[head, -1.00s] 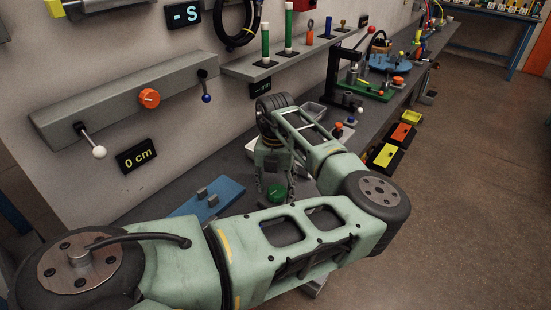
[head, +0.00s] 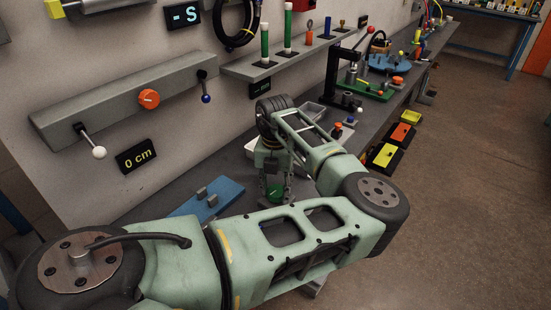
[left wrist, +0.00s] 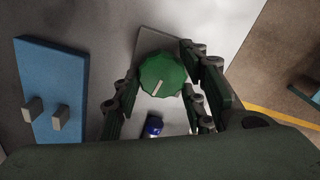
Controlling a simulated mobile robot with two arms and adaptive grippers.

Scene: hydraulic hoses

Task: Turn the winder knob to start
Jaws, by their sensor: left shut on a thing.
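A round green knob (left wrist: 162,75) with a ribbed edge and a pale pointer mark sits on a grey plate (left wrist: 165,40) in the left wrist view. The pointer slants toward the lower left there. The knob also shows in the head view (head: 274,191), low on the bench. My left gripper (head: 275,188) comes down over it from above, and its dark fingers (left wrist: 160,92) stand on both sides of the knob, shut on it. The arm hides part of the bench around it. My right gripper is not in view.
A blue plate (head: 208,201) with grey blocks lies left of the knob. A small blue-topped part (left wrist: 153,127) is close to the fingers. An orange knob (head: 149,99), levers and a "0 cm" display (head: 136,156) are on the wall. Yellow and orange boxes (head: 391,150) stand to the right.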

